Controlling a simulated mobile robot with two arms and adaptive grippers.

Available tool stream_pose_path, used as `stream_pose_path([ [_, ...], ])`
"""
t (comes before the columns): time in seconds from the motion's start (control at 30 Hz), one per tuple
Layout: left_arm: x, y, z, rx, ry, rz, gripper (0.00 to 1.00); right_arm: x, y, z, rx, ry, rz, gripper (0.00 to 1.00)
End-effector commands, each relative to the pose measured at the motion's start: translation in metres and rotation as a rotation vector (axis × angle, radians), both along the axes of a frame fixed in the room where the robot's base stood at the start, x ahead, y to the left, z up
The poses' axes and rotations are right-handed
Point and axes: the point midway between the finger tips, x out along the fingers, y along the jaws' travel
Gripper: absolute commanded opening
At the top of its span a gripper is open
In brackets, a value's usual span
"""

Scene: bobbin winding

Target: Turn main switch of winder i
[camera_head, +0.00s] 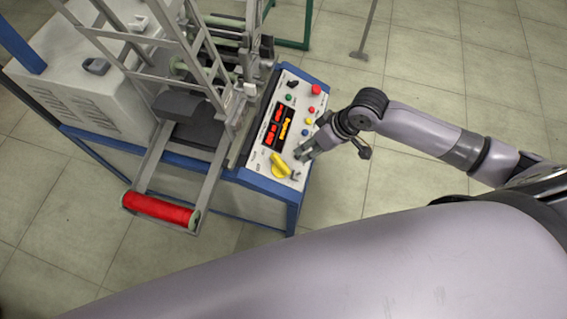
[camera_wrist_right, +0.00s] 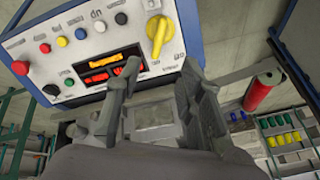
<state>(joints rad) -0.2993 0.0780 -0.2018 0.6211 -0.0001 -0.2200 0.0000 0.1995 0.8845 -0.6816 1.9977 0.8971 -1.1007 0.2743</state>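The winder (camera_head: 215,195) stands at the left of the head view, with a white control panel (camera_head: 262,158) on its blue frame. A large yellow rotary switch (camera_head: 281,165) sits at the near end of the panel. It also shows in the wrist view (camera_wrist_right: 158,36), tilted slightly from upright. My right gripper (camera_head: 302,153) is over the panel's right edge, just beside the yellow switch. In the wrist view its two fingers (camera_wrist_right: 158,88) stand apart with nothing between them. The yellow switch lies beyond the fingertips, and no contact shows. My left gripper is not in view.
Lit displays (camera_head: 277,133) and several coloured buttons, including a red one (camera_head: 316,89), are on the panel. A red roller (camera_head: 160,208) sticks out at the front on metal arms. The winder's metal frame rises behind. Tiled floor (camera_head: 400,75) at the right is mostly clear.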

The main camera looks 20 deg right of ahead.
Motion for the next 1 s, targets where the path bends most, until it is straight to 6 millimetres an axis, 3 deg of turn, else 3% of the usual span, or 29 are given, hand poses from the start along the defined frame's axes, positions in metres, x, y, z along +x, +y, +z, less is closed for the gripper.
stream_pose_path([
  [0.17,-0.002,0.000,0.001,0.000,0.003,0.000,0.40,0.005,0.009,-0.021,0.004,0.005,-0.003,0.35],
  [0.7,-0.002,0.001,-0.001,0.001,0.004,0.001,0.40,0.034,0.049,-0.125,0.002,0.001,-0.002,0.35],
  [1.0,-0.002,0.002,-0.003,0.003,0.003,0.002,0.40,0.042,0.060,-0.153,0.000,0.001,-0.002,0.35],
])
